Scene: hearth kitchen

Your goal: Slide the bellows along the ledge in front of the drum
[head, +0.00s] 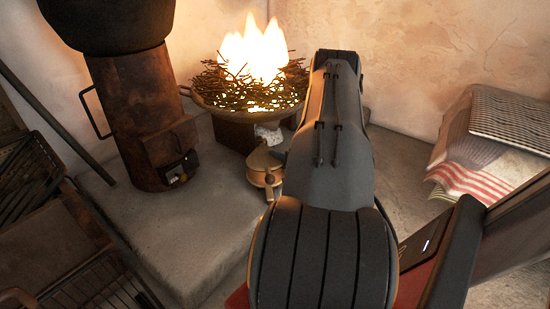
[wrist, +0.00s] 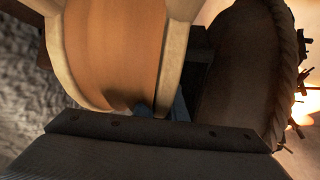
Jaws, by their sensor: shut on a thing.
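The bellows (head: 262,172), with pale wooden boards and a brown middle, is on the ledge (head: 200,225), partly hidden behind my arm in the head view. It fills the upper left of the wrist view (wrist: 115,50), close against my gripper (wrist: 165,125). My gripper is shut on the bellows; the exact contact is hard to make out, and my arm hides the fingertips in the head view. A rusty upright drum (head: 135,110) with a side handle and small hatch stands on the ledge to the left of the bellows, apart from it.
A bowl (head: 210,98) of burning twigs stands just behind the bellows; its dark side (wrist: 240,70) is close on the right in the wrist view. A wire rack (head: 95,285) is at lower left. Folded cloths (head: 480,165) lie at right. The ledge before the drum is clear.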

